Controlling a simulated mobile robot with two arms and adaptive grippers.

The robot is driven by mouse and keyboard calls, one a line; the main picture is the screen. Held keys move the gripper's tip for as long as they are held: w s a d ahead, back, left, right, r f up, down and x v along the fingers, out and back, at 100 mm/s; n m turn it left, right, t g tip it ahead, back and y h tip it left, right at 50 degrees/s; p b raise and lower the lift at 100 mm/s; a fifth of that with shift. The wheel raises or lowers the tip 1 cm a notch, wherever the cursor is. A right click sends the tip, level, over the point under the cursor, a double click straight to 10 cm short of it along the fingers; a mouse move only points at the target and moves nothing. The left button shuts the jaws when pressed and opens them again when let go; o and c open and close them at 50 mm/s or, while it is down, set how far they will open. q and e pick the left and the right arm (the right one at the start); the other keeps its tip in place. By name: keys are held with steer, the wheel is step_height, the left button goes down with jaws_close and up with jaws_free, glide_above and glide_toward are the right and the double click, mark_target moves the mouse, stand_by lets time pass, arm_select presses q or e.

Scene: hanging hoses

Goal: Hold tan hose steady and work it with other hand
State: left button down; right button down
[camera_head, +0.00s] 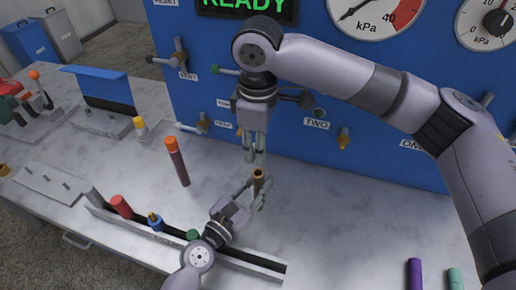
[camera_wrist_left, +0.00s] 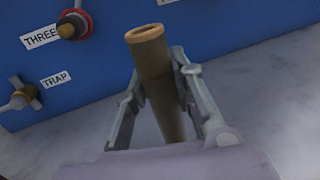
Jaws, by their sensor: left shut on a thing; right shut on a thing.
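The tan hose (camera_head: 258,176) stands roughly upright between the fingers of my left gripper (camera_head: 250,192), near the blue panel. In the left wrist view the hose (camera_wrist_left: 158,88) shows its lighter, open upper end free above the fingers. My left gripper (camera_wrist_left: 170,112) is shut on it, one finger along each side. My right gripper (camera_head: 254,152) points down just above the hose end in the head view. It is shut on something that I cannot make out. The right gripper does not show in the left wrist view.
A dark red hose with an orange end (camera_head: 178,162) stands to the left. A long rack (camera_head: 130,232) holds several coloured pieces in front. The blue panel (camera_head: 290,165) with labelled ports stands behind. Purple (camera_head: 414,275) and mint (camera_head: 455,279) pieces are at front right.

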steer(key=shift+r, duration=0.15)
steer(key=shift+r, duration=1.4)
arm_select(q)
steer(key=c, duration=1.3)
jaws_free()
steer(key=v, duration=0.7)
steer(key=shift+s+a+r, duration=0.1)
steer(key=shift+s+r, duration=0.05)
steer(key=shift+s, duration=0.1)
arm_select(e)
steer(key=shift+s, duration=0.1)
arm_select(q)
steer(key=shift+v, duration=2.25)
steer(key=shift+a, duration=0.1)
arm_select(e)
steer(key=shift+f, duration=0.1)
